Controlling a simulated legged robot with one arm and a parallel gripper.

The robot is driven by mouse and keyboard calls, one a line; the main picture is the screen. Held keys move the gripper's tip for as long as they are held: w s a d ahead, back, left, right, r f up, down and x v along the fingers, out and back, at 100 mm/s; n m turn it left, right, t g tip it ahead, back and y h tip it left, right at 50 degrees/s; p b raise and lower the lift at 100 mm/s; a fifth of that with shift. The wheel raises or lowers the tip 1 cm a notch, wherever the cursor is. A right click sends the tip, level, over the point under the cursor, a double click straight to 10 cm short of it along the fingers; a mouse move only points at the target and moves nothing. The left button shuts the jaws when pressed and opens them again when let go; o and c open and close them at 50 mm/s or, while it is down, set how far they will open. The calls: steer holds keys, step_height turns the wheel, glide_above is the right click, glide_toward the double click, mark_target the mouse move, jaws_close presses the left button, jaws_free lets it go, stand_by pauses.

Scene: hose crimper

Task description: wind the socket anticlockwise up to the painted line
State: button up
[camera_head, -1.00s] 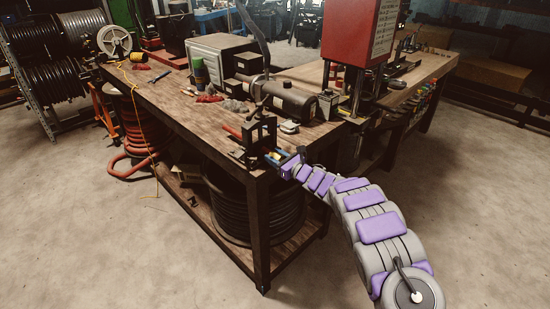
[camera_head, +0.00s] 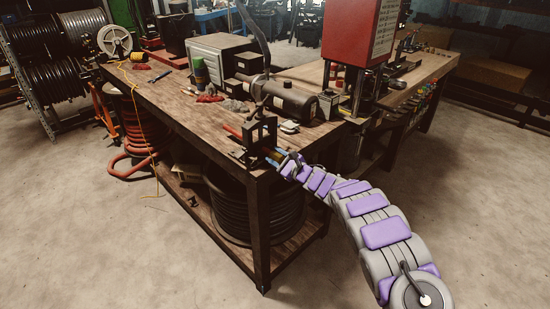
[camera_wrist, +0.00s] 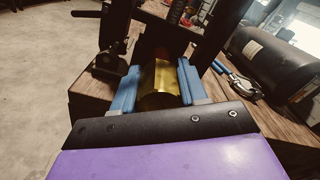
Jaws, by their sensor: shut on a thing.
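A brass-coloured cylinder, which I take as the socket (camera_wrist: 158,84), shows in the wrist view between the two blue fingers of my gripper (camera_wrist: 157,88). The fingers are shut on its sides. It sits in front of a dark metal frame (camera_head: 259,136) at the near corner of the workbench. In the head view my gripper (camera_head: 280,157) reaches this frame from the right, and the socket is too small and covered to make out. I cannot see a painted line in either view.
The wooden bench (camera_head: 180,103) carries a dark cylinder (camera_head: 288,99) behind the frame. Blue-handled pliers (camera_wrist: 238,82) lie right of my gripper in the wrist view. A red press (camera_head: 357,32) stands at the back right. Open floor (camera_head: 470,200) lies to the right.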

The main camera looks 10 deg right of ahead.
steer(key=shift+s+f, duration=0.1)
steer(key=shift+f, duration=0.15)
steer(key=o, duration=0.7)
steer(key=shift+o, duration=1.4)
steer(key=shift+r, duration=0.15)
steer(key=shift+d, duration=0.1)
steer(key=shift+s+d+r, duration=0.1)
steer(key=shift+s+d, duration=0.15)
steer(key=shift+s, duration=0.1)
steer(key=p+v, duration=0.1)
steer(key=v, duration=1.5)
steer(key=shift+s+d, duration=0.2)
